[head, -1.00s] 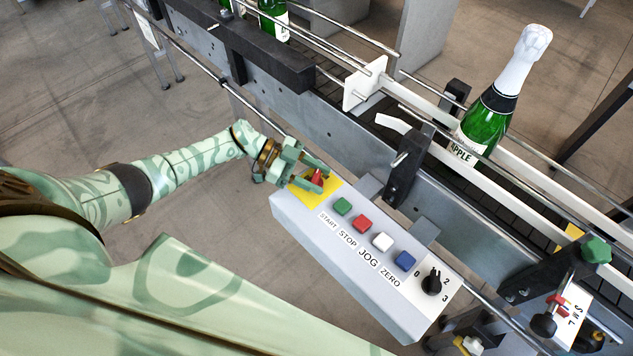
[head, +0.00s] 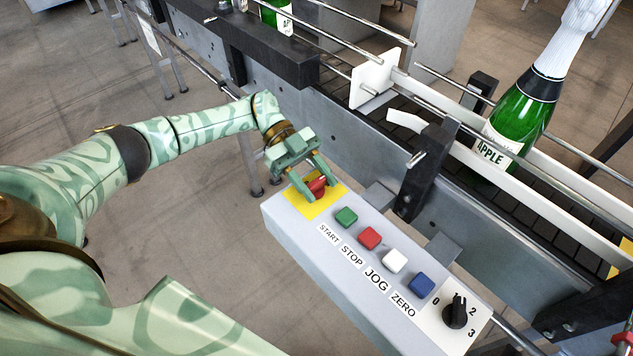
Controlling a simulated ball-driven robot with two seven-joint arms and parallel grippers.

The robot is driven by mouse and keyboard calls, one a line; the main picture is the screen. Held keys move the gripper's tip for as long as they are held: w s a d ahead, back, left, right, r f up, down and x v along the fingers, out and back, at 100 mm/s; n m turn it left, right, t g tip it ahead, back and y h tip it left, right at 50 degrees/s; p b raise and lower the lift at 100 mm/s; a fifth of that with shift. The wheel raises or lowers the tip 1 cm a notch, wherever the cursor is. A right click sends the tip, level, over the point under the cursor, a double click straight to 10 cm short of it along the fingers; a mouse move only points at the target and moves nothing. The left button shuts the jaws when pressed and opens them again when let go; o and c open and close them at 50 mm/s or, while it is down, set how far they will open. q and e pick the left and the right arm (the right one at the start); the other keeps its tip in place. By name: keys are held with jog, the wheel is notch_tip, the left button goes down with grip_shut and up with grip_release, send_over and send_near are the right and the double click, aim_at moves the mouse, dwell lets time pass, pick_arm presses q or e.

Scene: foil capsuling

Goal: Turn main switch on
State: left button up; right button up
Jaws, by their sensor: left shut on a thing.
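The main switch (head: 317,186) is a red knob on a yellow plate (head: 311,209) at the left end of the grey control box (head: 290,235). My left gripper (head: 318,191) is above the plate with its two green fingers on either side of the red knob, shut on it. The fingers hide part of the knob, and I cannot read its position. My right gripper is not in view.
Beside the switch are the green START (head: 346,217), red STOP (head: 369,238), white JOG (head: 395,261) and blue ZERO (head: 421,285) buttons. A black selector knob (head: 456,312) follows. Behind runs a conveyor with a foil-topped green bottle (head: 516,115) and a black bracket (head: 424,175).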

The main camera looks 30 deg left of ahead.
pick_arm(q)
jog(key=o, duration=1)
jog(key=b+v, duration=0.6)
jog(key=v, duration=1)
jog(key=shift+a, duration=0.15)
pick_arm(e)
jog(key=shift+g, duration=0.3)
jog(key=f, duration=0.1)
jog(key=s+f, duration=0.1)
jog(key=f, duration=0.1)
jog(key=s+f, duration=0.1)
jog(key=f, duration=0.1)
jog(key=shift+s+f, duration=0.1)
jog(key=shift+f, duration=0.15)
pick_arm(q)
jog(key=shift+w+a+r, duration=0.1)
